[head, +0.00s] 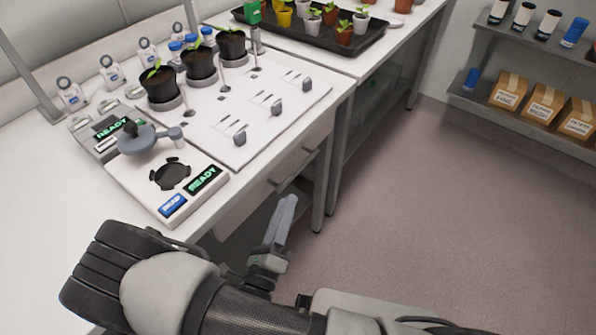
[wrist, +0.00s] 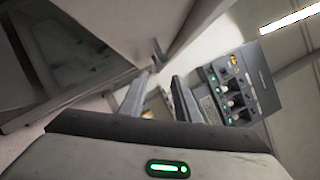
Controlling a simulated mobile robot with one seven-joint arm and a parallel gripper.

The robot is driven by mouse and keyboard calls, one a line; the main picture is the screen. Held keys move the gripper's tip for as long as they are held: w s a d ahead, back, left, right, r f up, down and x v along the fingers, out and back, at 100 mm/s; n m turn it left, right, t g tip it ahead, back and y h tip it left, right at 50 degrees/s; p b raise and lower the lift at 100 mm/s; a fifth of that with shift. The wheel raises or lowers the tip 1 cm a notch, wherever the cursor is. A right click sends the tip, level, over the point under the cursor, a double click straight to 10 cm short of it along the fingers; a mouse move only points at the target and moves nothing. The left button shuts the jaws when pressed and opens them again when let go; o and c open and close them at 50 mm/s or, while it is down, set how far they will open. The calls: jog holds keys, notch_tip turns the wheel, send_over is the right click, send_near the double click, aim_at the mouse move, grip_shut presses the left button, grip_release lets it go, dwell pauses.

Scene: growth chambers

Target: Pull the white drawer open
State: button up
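The white drawer front (head: 242,204) is set under the edge of the white bench in the head view, and it looks closed. A grey handle (head: 282,184) is on the bench front, and a second handle (head: 311,155) is farther back along it. My gripper (head: 287,205) is low in front of the bench, just below the nearer handle, with its fingers pointing up in the picture. In the wrist view my gripper (wrist: 160,78) has its two fingers apart with nothing visible between them. A pale panel (wrist: 125,25) lies beyond the fingertips; I cannot tell whether it is the drawer.
On the bench are a scale-like READY device (head: 170,190), a white panel with black pots (head: 265,115), and a tray of seedlings (head: 370,38). Shelves with cardboard boxes (head: 545,103) stand at the right. The floor (head: 430,220) between is clear.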

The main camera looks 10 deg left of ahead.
aim_at(298, 169)
jog(key=b+x, duration=0.1)
jog(key=x, duration=1)
jog(key=shift+d, duration=0.1)
jog(key=shift+s, duration=0.1)
grip_shut()
